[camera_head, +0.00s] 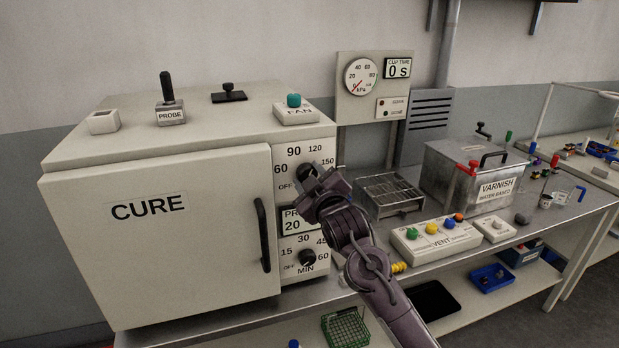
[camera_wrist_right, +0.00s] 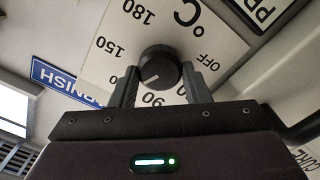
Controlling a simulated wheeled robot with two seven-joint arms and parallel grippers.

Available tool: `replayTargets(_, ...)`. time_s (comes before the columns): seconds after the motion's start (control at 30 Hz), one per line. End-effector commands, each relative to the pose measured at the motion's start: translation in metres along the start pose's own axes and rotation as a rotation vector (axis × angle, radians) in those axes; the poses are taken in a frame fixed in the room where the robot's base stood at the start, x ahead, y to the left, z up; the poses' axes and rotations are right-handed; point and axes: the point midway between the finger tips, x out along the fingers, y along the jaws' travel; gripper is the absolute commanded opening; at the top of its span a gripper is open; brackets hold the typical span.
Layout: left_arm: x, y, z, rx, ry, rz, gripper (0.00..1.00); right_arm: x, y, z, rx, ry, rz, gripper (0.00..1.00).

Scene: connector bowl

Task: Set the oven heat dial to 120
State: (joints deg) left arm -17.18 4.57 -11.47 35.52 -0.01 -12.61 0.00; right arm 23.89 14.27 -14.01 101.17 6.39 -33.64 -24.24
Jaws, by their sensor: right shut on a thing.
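The cream CURE oven (camera_head: 185,225) stands at left with its door closed. Its heat dial (camera_head: 303,171) is a black knob at the upper right of the front panel, partly hidden by my right gripper (camera_head: 318,187). In the right wrist view, the dial (camera_wrist_right: 160,66) sits between the fingers of my right gripper (camera_wrist_right: 160,80), which is shut on it. The dial's white mark points to the lower left of that view, between the 150 and 90 labels. The 120 label is not readable there but shows in the head view (camera_head: 315,149). My left gripper is not in view.
A minute dial (camera_head: 307,258) sits below on the same panel, and the door handle (camera_head: 263,235) juts out to its left.

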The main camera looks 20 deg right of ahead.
Motion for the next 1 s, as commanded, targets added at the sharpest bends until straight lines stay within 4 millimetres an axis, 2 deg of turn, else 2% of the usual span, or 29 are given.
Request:
replayTargets(0.27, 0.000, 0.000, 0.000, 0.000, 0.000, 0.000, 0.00, 0.000, -0.002, 0.002, 0.000, -0.004, -0.003, 0.20)
replayTargets(0.3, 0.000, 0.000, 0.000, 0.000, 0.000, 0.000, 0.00, 0.000, -0.002, 0.002, 0.000, -0.004, -0.003, 0.44)
replayTargets(0.47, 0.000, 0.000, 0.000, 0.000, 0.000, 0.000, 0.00, 0.000, -0.001, 0.001, 0.000, -0.003, -0.002, 0.64)
replayTargets(0.77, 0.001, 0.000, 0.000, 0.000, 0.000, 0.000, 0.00, -0.001, -0.001, 0.001, -0.001, -0.001, -0.001, 0.64)
replayTargets(0.87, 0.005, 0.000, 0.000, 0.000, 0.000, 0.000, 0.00, -0.009, -0.002, 0.003, -0.001, -0.002, -0.001, 0.64)
replayTargets(1.0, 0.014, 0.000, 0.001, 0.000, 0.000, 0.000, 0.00, -0.030, -0.003, 0.003, -0.001, 0.000, -0.002, 0.64)
